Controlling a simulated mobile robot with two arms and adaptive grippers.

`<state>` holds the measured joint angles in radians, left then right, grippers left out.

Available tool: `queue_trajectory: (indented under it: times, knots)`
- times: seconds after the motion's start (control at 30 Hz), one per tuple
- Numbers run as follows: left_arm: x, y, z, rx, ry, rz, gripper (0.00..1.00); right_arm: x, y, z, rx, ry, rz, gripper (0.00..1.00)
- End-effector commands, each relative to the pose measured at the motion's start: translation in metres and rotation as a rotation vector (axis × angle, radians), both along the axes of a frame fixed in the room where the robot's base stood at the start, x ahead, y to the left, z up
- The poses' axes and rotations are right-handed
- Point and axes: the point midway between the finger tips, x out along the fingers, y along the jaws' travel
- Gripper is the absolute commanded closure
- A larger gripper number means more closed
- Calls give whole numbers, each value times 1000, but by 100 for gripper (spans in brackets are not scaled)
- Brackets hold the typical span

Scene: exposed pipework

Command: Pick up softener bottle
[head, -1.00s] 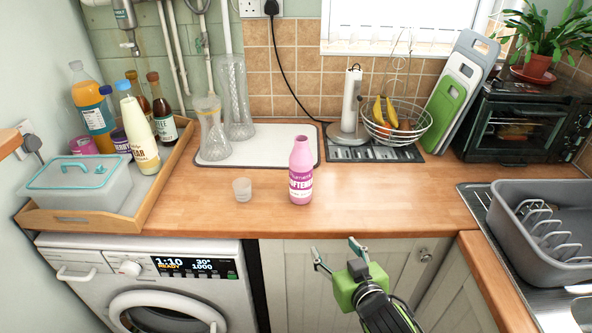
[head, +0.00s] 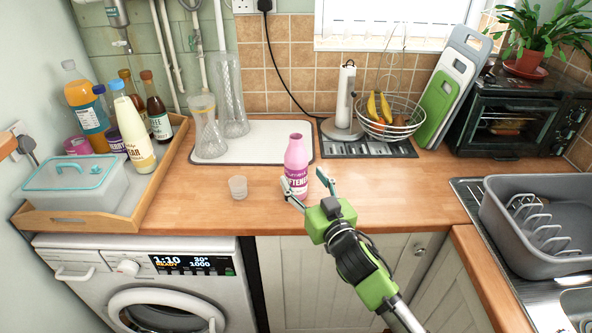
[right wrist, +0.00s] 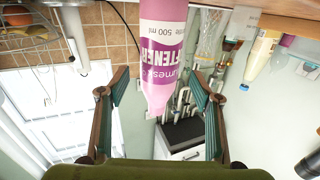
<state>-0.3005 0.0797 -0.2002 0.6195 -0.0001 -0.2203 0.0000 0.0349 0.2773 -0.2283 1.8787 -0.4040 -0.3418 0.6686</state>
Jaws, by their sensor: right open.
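The softener bottle (head: 296,163) is pink with a purple and white label. In the right wrist view the bottle (right wrist: 168,50) appears upside down, centred ahead of and between the open fingers (right wrist: 160,90). I cannot tell whether either finger touches it. My left gripper is not in view.
A small clear cup (head: 238,187) stands left of the bottle. Behind are a white tray (head: 265,142) and glass vases (head: 208,130). A wooden tray (head: 160,180) holds several bottles at left. A wire fruit basket (head: 392,122) is behind right. The counter right of the bottle is clear.

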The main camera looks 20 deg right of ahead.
Motion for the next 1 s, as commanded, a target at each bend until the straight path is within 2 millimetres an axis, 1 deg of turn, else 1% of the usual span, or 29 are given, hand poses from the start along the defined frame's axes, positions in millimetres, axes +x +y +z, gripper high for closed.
queue_trajectory:
  times: [0.17, 0.33, 0.5, 0.6, 0.77, 0.8, 0.87, 0.9, 1.0]
  knots:
    - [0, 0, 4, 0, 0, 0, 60, 12, 1, 2, -1, -1, 1, 41]
    - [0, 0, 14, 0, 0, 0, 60, 36, 2, 5, -1, -1, 0, 41]
    - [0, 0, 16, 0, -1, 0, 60, 54, 4, 2, -1, 1, 0, 41]
    - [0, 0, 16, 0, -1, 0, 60, 57, 4, 2, 0, 1, 1, 41]
    - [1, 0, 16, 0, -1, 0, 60, 57, 4, 1, 0, 1, 1, 41]
    - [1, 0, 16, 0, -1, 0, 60, 57, 4, 1, 0, 1, 1, 44]
    - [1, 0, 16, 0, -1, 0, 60, 57, 4, 1, 0, 1, 1, 59]
    - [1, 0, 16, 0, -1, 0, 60, 57, 4, 1, 0, 1, 1, 70]
    - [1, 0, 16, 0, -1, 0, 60, 57, 4, 1, 0, 1, 1, 92]
